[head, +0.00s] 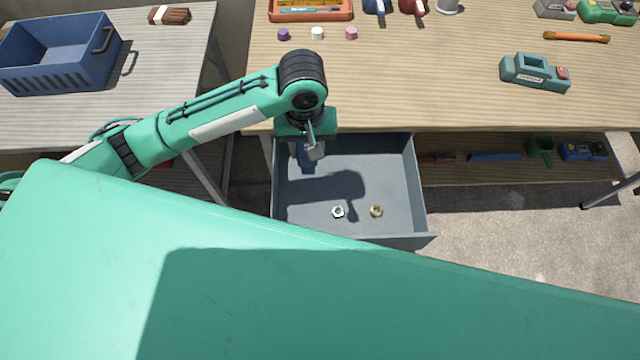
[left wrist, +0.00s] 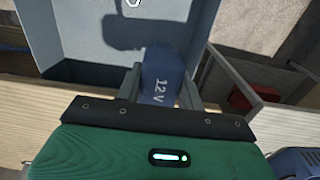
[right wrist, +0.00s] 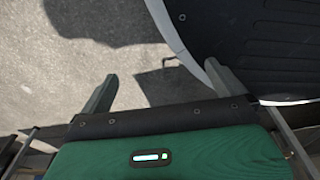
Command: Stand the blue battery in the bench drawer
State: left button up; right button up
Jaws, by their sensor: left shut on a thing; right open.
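The blue battery, marked 12V, shows in the left wrist view (left wrist: 163,72) between the fingers of my left gripper (left wrist: 161,80), which is shut on it. In the head view the battery (head: 307,164) is partly hidden by my left gripper (head: 312,152), over the rear left part of the open grey bench drawer (head: 395,175). I cannot tell whether the battery touches the drawer floor. My right gripper (right wrist: 158,88) is open and empty over the pale ground, beside a dark rounded part; it is outside the head view.
Two nuts, one silver (head: 338,212) and one brass (head: 376,211), lie near the drawer's front. The wooden bench (head: 430,100) holds a teal device (head: 535,73) and several caps. A blue crate (head: 58,55) stands on the left table. Tools sit on the lower shelf (head: 470,172).

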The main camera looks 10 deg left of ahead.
pick_arm(q)
notch_tip(320, 180, down, 15)
jog(key=shift+r+b, duration=0.1)
jog(key=shift+b, duration=0.65)
jog(key=shift+f, duration=0.45)
pick_arm(e)
jog(key=w+r, duration=0.1)
jog(key=w, duration=0.1)
jog(key=w+a+r, duration=0.1)
jog(key=w+r, duration=0.1)
jog(key=shift+a+r, duration=0.15)
jog(key=shift+a, duration=0.05)
pick_arm(q)
jog(key=o, duration=1)
jog(key=shift+f, duration=0.1)
jog(key=shift+o, duration=0.7)
pick_arm(e)
jog(key=shift+s+d+f, duration=0.1)
jog(key=shift+s+f, duration=0.2)
jog(key=shift+s, duration=0.1)
jog(key=shift+w, duration=0.15)
